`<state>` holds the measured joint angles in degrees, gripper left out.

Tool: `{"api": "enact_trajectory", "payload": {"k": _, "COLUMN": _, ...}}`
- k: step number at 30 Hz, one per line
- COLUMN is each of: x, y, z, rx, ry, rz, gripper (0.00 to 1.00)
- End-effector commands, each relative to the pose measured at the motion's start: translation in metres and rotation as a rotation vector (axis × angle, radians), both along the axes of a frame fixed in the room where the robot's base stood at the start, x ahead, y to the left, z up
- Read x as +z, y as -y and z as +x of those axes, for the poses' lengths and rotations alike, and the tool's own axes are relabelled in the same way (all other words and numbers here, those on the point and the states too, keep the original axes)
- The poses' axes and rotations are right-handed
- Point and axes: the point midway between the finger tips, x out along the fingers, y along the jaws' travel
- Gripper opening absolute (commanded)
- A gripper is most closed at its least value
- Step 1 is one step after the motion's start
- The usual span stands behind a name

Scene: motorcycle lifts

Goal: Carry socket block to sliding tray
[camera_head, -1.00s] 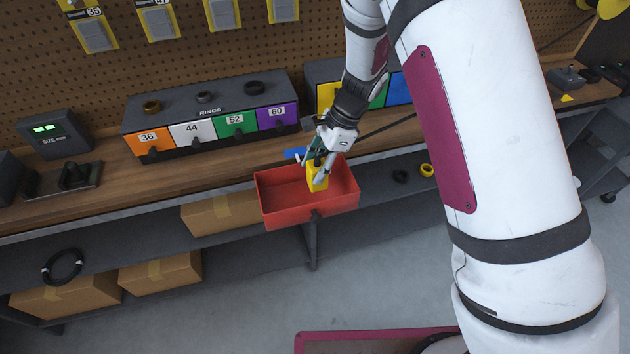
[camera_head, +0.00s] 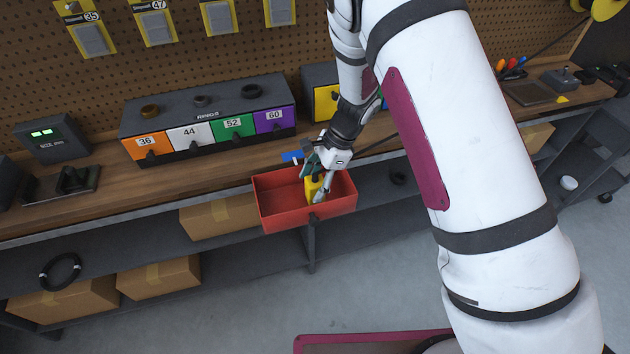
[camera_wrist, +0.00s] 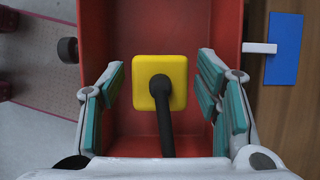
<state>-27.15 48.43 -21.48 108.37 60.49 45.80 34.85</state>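The socket block is a yellow square block (camera_head: 313,187) with a dark stem. It is inside the red sliding tray (camera_head: 280,222) at the bench's front edge. In the wrist view the yellow block (camera_wrist: 143,72) lies between the fingers, over the red tray (camera_wrist: 115,30), and its stem runs toward the bottom of the picture. My gripper (camera_head: 318,179) reaches down into the tray. In the wrist view my gripper (camera_wrist: 162,88) is open, its green pads apart from the block on both sides. Whether the block touches the tray floor is unclear.
A ring cabinet (camera_head: 205,117) with coloured, numbered drawers stands on the bench behind the tray. A blue piece (camera_head: 292,157) lies at the tray's back edge. Cardboard boxes (camera_head: 215,215) sit on the shelves below. My arm covers part of the bench at right.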

Motion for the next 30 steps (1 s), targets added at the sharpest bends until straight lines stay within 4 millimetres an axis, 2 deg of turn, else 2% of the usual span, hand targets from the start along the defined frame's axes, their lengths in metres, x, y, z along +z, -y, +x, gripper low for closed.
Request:
{"api": "enact_trajectory", "payload": {"k": 7, "x": 0.001, "y": 0.000, "z": 0.000, "rx": 0.001, "ry": 0.000, "rz": 0.000, "gripper": 0.58}}
{"api": "enact_trajectory", "payload": {"k": 11, "x": 0.010, "y": 0.002, "z": 0.002, "rx": 0.001, "ry": 0.003, "rz": 0.001, "gripper": 0.58}}
{"api": "enact_trajectory", "payload": {"k": 24, "x": 0.087, "y": 0.034, "z": 0.011, "rx": 0.000, "ry": 0.004, "rz": 0.001, "gripper": 0.58}}
{"api": "enact_trajectory", "payload": {"k": 30, "x": 0.109, "y": 0.042, "z": 0.013, "rx": 0.000, "ry": 0.002, "rz": 0.001, "gripper": 0.58}}
